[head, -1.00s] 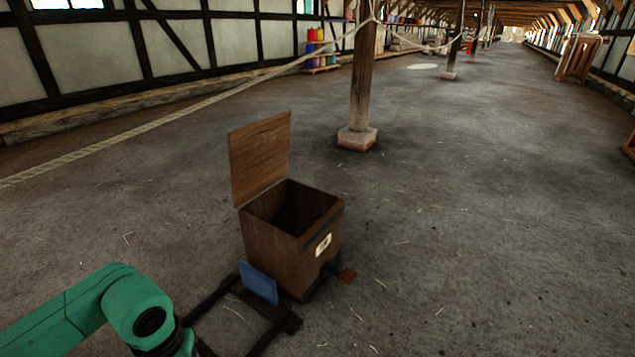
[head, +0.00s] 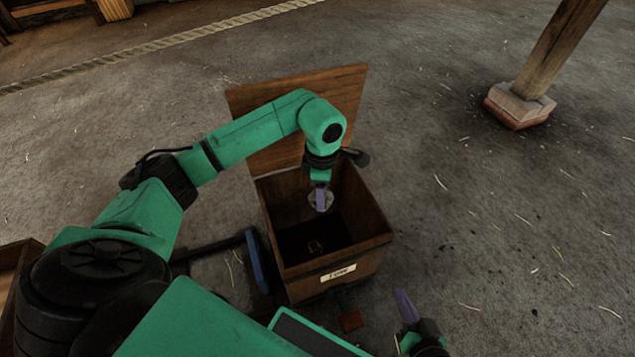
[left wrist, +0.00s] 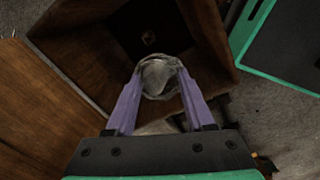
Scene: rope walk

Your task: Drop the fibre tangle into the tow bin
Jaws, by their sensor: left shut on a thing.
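The tow bin (head: 370,265) is a brown wooden box with a pale label on its front and its lid (head: 350,95) standing open at the back. My left gripper (head: 321,196) is inside or just above the bin's opening, pointing down. It is shut on the fibre tangle (head: 320,203), a small greyish clump. In the left wrist view the tangle (left wrist: 158,76) sits between the two purple fingers, with the bin's dark inside beyond it. My right gripper (head: 406,306) shows in part at the lower right, apart from the bin; its opening is unclear.
A small brownish thing (head: 315,247) lies on the bin's floor. A blue panel (head: 257,262) stands left of the bin, and a reddish pedal (head: 351,320) is at its front. A wooden post on a stone base (head: 520,104) stands at right. The floor right of the bin is clear.

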